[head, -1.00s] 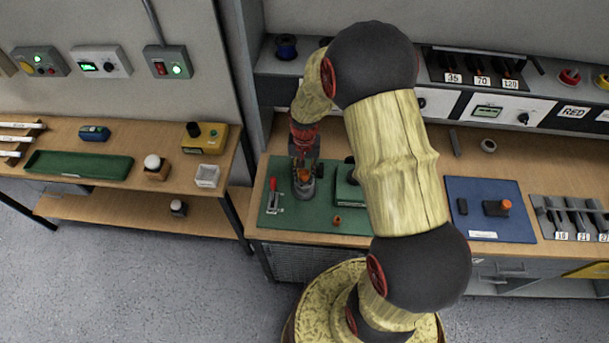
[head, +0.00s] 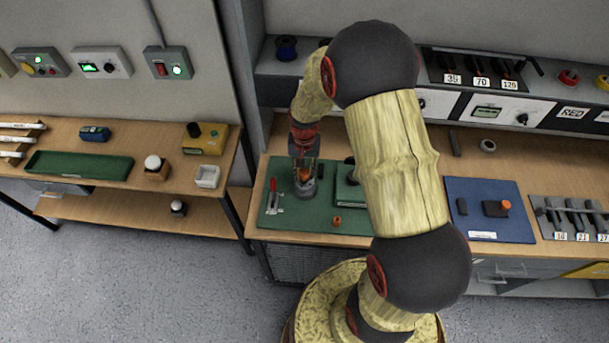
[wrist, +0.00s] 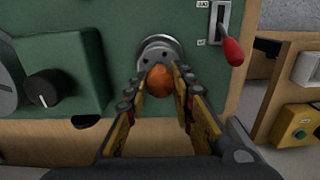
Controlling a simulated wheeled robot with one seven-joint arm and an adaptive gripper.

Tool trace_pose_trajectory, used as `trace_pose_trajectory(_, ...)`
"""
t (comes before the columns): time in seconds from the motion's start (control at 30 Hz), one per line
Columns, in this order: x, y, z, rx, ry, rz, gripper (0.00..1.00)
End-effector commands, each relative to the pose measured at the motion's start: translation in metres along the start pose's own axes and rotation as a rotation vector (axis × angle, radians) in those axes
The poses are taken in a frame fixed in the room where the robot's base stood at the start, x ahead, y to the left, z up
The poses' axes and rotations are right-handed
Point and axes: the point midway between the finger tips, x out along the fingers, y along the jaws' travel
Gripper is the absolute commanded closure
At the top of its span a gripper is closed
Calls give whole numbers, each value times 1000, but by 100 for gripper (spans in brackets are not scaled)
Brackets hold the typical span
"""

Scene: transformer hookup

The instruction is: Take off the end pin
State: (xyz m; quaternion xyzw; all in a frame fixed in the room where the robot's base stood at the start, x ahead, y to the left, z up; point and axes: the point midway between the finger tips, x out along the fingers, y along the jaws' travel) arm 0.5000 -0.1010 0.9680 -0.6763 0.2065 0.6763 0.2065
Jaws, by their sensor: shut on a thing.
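The end pin appears as an orange rounded piece (wrist: 160,84) in the wrist view. It also shows in the head view (head: 304,175). It stands over a round grey metal fitting (wrist: 162,52) with holes in its flange, which sits on the green board (head: 272,219). My gripper (wrist: 162,80) is shut on the end pin, with one finger on each side of it. The pin's lower part is hidden, so I cannot tell whether it is still seated in the fitting.
A red-handled lever (wrist: 232,50) stands beside the fitting. A green box with a black knob (wrist: 45,88) stands on its other side. A small orange ring-like part (head: 337,220) lies on the board's front. A blue mat (head: 487,232) lies to the right.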

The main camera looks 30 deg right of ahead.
Motion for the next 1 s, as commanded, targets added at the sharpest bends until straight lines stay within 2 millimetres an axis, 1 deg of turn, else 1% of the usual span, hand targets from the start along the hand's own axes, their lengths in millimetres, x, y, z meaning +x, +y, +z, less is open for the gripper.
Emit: trace_pose_trajectory(1.0,-24,0,0,0,0,0,100)
